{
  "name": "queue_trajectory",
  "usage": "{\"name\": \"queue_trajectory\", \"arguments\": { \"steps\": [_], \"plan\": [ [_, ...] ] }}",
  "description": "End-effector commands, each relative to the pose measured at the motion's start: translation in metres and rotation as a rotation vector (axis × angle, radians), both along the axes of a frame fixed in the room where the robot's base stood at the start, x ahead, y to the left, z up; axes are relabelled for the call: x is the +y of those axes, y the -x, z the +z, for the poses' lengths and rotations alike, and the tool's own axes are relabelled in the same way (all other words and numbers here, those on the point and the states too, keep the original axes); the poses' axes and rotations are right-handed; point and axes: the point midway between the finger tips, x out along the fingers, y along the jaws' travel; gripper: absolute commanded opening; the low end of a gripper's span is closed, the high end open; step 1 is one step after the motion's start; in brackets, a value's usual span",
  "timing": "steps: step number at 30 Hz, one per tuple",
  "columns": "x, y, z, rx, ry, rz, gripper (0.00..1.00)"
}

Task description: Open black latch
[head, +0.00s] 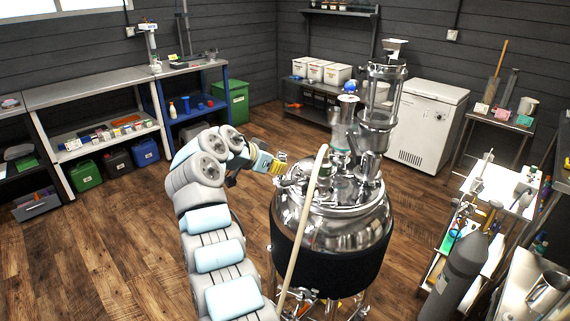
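A shiny steel vessel (345,215) with a domed lid and a dark band around its body stands right of centre in the head view. Several fittings sit on its lid. I cannot make out the black latch among them at this size. My gripper (281,163), with yellow parts near its end, is at the upper left rim of the vessel, close to the lid fittings. Its fingers are too small to tell whether they are open or shut, or whether they touch anything.
A pale hose (307,220) runs down the vessel's front. A tall glass and steel column (381,100) rises from the lid. A grey gas cylinder (463,275) and cluttered shelves stand at the right. A white chest (425,125) is behind. The wooden floor at left is clear.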

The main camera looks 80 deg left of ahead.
Motion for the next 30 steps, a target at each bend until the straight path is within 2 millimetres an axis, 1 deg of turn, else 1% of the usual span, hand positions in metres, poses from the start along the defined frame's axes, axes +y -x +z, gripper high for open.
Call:
{"name": "queue_trajectory", "arguments": {
  "steps": [1, 9, 30],
  "plan": [
    [-0.0011, 0.0047, -0.0027, 0.003, -0.002, 0.003, 0.0],
    [-0.0093, 0.0115, -0.0032, 0.004, 0.001, -0.003, 0.0],
    [-0.0108, 0.0119, -0.0024, 0.002, 0.002, -0.004, 0.0]
  ]
}}
